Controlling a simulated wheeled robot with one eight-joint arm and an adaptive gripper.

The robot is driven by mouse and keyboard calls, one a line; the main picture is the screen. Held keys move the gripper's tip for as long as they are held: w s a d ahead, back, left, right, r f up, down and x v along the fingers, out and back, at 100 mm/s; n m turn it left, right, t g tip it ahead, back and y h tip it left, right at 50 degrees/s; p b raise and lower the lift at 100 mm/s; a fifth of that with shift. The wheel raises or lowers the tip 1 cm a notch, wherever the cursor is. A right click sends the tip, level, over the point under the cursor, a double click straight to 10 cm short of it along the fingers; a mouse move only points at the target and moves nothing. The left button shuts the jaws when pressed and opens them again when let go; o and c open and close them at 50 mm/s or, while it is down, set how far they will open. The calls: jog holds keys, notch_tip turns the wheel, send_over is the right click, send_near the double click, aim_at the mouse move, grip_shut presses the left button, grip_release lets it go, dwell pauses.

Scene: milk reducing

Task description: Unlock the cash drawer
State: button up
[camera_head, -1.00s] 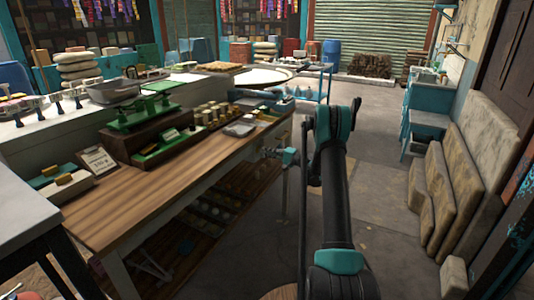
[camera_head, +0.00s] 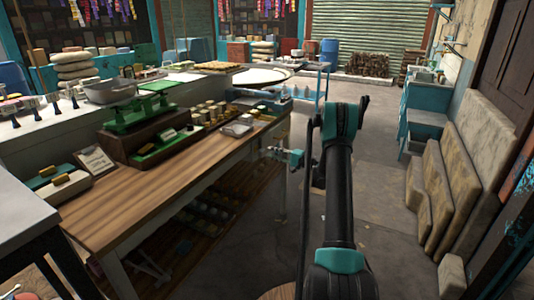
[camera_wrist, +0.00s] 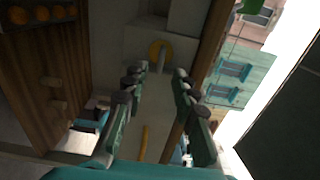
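In the head view, my gripper (camera_head: 298,157) is at the right end of the wooden table (camera_head: 130,200); the lock is not visible there.
The tabletop holds a green scale (camera_head: 135,112), a clipboard (camera_head: 95,160) and several small jars. A table leg (camera_head: 280,190) stands close to my gripper. Stone slabs (camera_head: 445,180) lean at the right. Floor (camera_head: 385,185) between is open.

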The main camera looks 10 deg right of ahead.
jog(key=v, duration=0.7)
jog(key=shift+s+d, duration=0.1)
jog(key=s+a+r+n+g+h, duration=0.25)
jog(key=s+a, duration=0.35)
jog(key=s, duration=0.4)
jog(key=s+a+r+n+g+h, duration=0.1)
jog(key=s+a+r+g+h, duration=0.2)
jog(key=s+a, duration=0.45)
jog(key=s+d+f+n+h, duration=0.1)
jog(key=s+d+h, duration=0.1)
jog(key=s, duration=0.8)
jog(key=s+d+f+n+h, duration=0.1)
jog(key=s+h, duration=0.3)
jog(key=s, duration=0.6)
jog(key=s+d+f+n+h, duration=0.2)
jog(key=s+d+f+h, duration=0.1)
jog(key=s, duration=0.7)
jog(key=shift+s+d+f+g, duration=0.2)
jog(key=shift+s+d+g, duration=0.15)
jog(key=shift+s+g, duration=0.1)
jog(key=shift+c, duration=0.4)
